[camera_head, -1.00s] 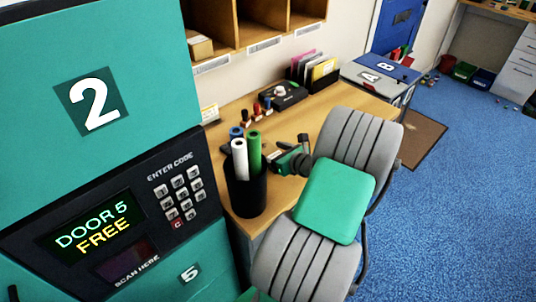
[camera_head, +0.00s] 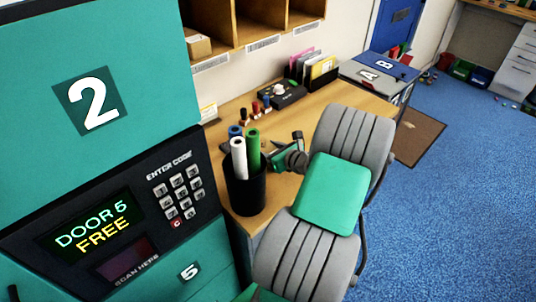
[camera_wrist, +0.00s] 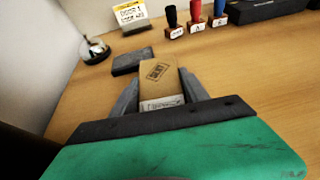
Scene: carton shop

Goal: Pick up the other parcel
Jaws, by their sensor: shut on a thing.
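In the wrist view, a small brown parcel (camera_wrist: 160,85) with a dark stamp mark and a white label on its near end sits between the two grey fingers of my gripper (camera_wrist: 158,98). The fingers are shut on its sides. The bench top shows around it; I cannot tell whether the parcel touches the wood. In the head view my arm hides the parcel and most of the gripper. Another small carton (camera_head: 198,46) lies in the left cubby of the wall shelf.
A dark flat block (camera_wrist: 132,62), a bell (camera_wrist: 95,50) and a door card (camera_wrist: 130,14) stand beyond the parcel. Several stamps (camera_wrist: 196,15) stand at the back. A black cup of rolls (camera_head: 245,188) is close to my arm. A locker keypad panel (camera_head: 120,225) is at left.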

